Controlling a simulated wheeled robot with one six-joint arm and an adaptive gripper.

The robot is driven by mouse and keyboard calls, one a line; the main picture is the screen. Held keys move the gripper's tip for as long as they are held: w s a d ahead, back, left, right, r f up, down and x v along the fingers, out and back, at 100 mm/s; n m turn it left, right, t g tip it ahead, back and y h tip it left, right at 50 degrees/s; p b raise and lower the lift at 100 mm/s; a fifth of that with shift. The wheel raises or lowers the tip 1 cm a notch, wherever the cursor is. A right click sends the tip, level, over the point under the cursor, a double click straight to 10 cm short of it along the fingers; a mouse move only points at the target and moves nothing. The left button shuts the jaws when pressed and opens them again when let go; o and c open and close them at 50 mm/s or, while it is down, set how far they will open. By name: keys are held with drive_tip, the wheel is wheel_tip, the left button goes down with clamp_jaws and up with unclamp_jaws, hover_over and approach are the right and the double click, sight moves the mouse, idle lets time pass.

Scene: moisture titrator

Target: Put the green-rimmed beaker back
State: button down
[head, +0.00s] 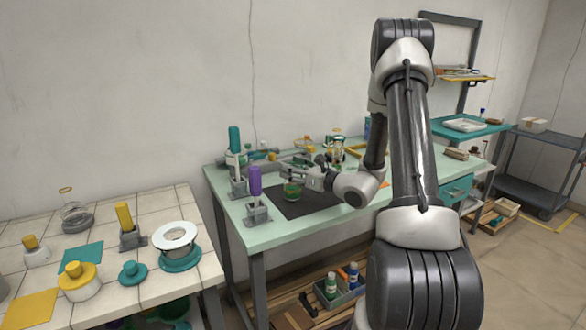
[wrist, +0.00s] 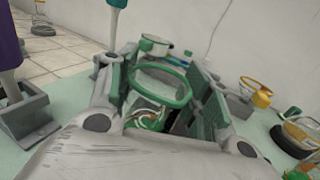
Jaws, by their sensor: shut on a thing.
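The green-rimmed beaker (wrist: 164,78) is clear glass with a green ring at its top and green at its lower part. In the wrist view it sits between the two fingers of my gripper (wrist: 168,88), which are shut on it from both sides. In the head view the beaker (head: 292,190) is small, upright, and over or on the black mat (head: 310,204) on the pale green table. My gripper (head: 305,178) reaches it from the right. I cannot tell whether its base touches the mat.
A purple-handled tool in a grey stand (head: 257,210) is left of the beaker. A teal-handled one (head: 236,165) stands behind it. Several jars and dishes crowd the back of the table (head: 228,205). The black mat's front is clear. A tiled bench (head: 110,220) is at left.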

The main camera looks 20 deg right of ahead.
drive_tip(key=shift+f, duration=0.45)
idle(0.4)
drive_tip(key=c, duration=0.6)
unclamp_jaws()
drive_tip(key=shift+o, duration=0.2)
drive_tip(key=c, duration=0.4)
drive_tip(key=shift+o, duration=0.2)
drive_tip(key=shift+s, duration=0.15)
drive_tip(key=v, duration=0.8)
idle(1.2)
